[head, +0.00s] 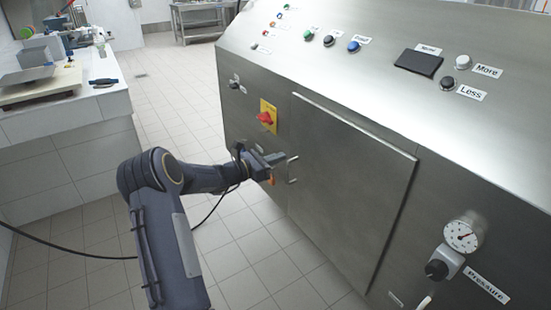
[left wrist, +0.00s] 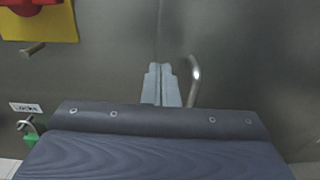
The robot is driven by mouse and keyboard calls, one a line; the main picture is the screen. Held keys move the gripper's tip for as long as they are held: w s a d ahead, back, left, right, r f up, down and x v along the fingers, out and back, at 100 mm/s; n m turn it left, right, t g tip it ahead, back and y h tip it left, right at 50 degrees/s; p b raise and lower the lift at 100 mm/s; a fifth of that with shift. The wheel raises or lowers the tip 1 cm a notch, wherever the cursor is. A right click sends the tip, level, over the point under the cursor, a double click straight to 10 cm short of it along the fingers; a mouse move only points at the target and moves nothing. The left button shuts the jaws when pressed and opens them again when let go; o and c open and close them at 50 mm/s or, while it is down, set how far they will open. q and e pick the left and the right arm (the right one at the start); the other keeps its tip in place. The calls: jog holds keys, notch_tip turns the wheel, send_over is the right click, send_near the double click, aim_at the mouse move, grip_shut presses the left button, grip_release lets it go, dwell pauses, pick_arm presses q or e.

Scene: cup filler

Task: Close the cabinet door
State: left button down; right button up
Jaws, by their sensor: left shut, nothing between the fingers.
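The cabinet door (head: 345,185) is a grey metal panel in the front of the steel machine. It looks flush or nearly flush with the front; I cannot tell whether a small gap remains. Its bent metal handle (head: 293,169) is at the door's left side, and the handle also shows in the left wrist view (left wrist: 194,82). My left gripper (head: 279,158) is shut and empty, just left of the handle, with its fingertips (left wrist: 160,84) close to the front by the door's left seam. I cannot tell whether they touch it. My right gripper is not in view.
A red switch on a yellow plate (head: 268,116) is above and left of my gripper. A pressure gauge (head: 462,236) and black knob (head: 437,269) are right of the door. A white counter (head: 70,118) stands at left. The tiled floor (head: 170,90) between is mostly clear.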

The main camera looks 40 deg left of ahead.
pick_arm(q)
jog(key=v, duration=1.2)
jog(key=shift+p, duration=0.35)
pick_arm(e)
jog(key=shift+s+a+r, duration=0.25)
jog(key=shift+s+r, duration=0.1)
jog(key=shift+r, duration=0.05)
pick_arm(q)
jog(key=shift+w+f, duration=0.1)
jog(key=shift+f, duration=0.05)
